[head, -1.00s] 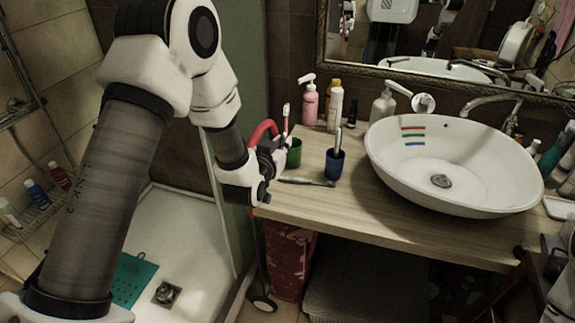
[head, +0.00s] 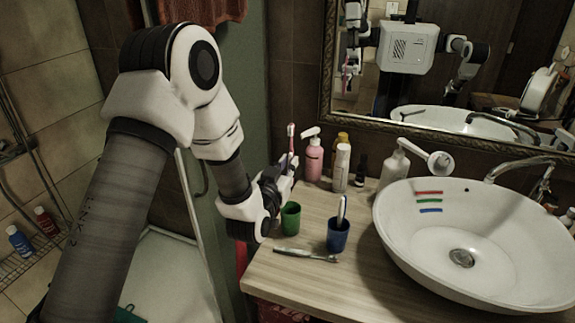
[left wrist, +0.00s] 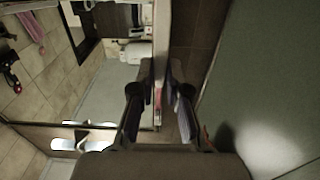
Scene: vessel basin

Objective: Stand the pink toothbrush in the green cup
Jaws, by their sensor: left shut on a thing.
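My left gripper (head: 282,177) is shut on the pink toothbrush (head: 291,140) and holds it roughly upright, bristle head up. The brush's lower part is hidden by the fingers. The green cup (head: 291,221) stands on the counter just below the gripper, and the brush appears above it; whether its lower end is over the opening I cannot tell. In the left wrist view the two fingers (left wrist: 158,108) point away from the camera, with a thin pinkish strip between them. My right gripper is not in view.
A blue cup (head: 338,238) holding a toothbrush stands right of the green cup. Another toothbrush (head: 305,255) lies in front on the wooden counter (head: 290,285). A pink bottle (head: 313,160) and other bottles stand behind. The white basin (head: 475,245) fills the right.

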